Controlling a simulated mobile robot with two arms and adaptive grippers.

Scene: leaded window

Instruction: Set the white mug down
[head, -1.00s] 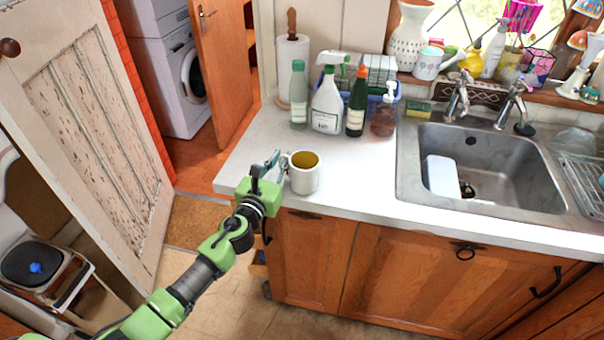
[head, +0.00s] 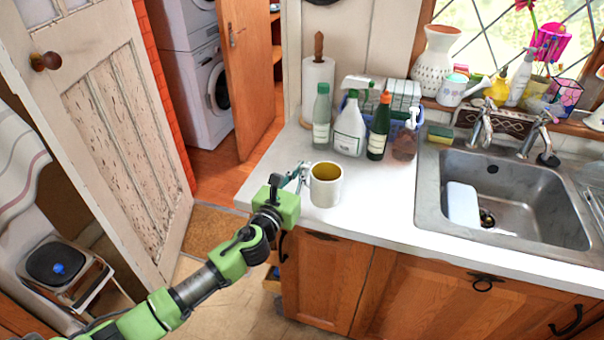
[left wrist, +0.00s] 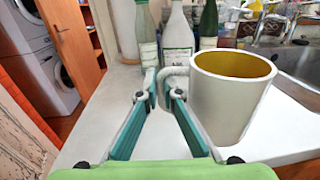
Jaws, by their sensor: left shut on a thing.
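The white mug (head: 325,187), yellowish inside, is upright over the front left part of the white countertop (head: 385,205). My left gripper (head: 300,176) reaches it from the left and is shut on its handle. In the left wrist view the mug (left wrist: 232,105) stands to the right of the two teal-lined fingers (left wrist: 160,105), with the handle between their tips. I cannot tell whether the mug's base touches the countertop. My right gripper is not in view.
A green-tinted bottle (head: 321,118), a white spray bottle (head: 349,130), a dark bottle (head: 379,128) and a soap pump (head: 405,143) stand behind the mug. A paper towel roll (head: 317,85) is farther back. The sink (head: 525,195) is at right. Counter between mug and sink is clear.

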